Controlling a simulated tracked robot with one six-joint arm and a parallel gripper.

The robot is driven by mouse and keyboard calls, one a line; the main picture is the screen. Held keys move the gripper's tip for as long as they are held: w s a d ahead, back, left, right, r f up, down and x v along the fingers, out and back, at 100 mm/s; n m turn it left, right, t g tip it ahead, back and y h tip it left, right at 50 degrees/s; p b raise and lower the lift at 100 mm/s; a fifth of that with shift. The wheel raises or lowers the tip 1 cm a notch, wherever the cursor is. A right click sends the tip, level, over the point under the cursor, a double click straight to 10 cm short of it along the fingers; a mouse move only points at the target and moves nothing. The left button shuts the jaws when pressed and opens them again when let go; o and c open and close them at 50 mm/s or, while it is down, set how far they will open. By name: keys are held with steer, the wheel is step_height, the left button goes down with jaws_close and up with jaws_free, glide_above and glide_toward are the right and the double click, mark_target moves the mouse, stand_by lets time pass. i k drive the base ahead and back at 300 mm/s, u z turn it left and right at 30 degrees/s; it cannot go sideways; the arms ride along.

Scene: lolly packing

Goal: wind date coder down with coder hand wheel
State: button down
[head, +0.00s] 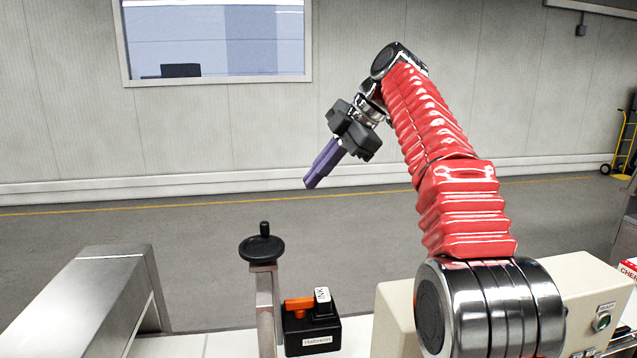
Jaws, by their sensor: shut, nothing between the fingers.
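The coder hand wheel (261,249) is a black wheel with an upright knob, on top of a metal post (266,300) at the lower middle of the head view. The likely date coder (312,333) is a black unit with an orange part and a white-labelled block, just right of the post; its front label is too small to read surely. My gripper (311,184) has purple fingers that are shut and empty. In the picture it is above and to the right of the hand wheel, apart from it, tilted down and left.
A steel housing (85,305) stands at the lower left. A beige box (590,290) with a green button is at the lower right, partly behind my arm. A red and white carton shows at the right edge. The air around the wheel is clear.

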mark_target(264, 248)
steer(key=k, duration=0.95)
